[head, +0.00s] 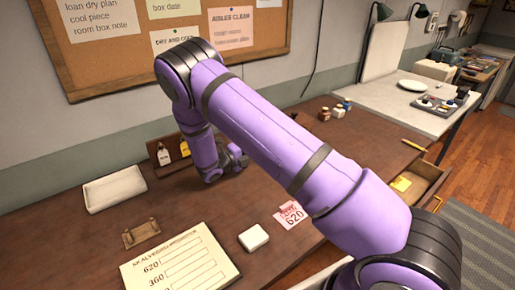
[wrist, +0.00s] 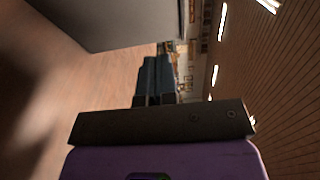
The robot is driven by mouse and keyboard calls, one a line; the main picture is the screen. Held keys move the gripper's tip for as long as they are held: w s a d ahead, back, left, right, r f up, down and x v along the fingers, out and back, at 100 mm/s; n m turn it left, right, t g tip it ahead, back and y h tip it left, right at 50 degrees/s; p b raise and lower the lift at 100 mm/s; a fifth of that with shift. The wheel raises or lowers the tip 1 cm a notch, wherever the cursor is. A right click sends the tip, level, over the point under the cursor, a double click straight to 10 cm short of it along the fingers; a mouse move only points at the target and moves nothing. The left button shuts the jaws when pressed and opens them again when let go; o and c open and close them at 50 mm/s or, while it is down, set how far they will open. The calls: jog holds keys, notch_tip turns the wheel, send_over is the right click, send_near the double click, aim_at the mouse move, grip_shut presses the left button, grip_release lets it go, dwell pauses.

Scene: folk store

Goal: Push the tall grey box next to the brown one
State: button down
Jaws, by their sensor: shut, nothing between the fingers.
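My gripper (wrist: 156,75) is shut and empty in the wrist view, its dark fingers side by side. A large plain grey face (wrist: 115,22) fills the upper left of that view, ahead of the fingers; it may be the tall grey box, cut off by the frame. I cannot tell whether the fingers touch it. In the head view my gripper (head: 238,158) is low over the desk near the wall, partly covered by my purple arm. No tall grey box shows clearly there. I cannot pick out the brown box in either view.
Small bottles (head: 338,111) stand behind my arm.

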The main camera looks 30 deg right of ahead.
jog(key=a, duration=0.2)
jog(key=s+a, duration=0.1)
jog(key=a, duration=0.4)
jog(key=shift+s+a, duration=0.2)
jog(key=shift+s, duration=0.05)
jog(key=c, duration=1.8)
grip_release()
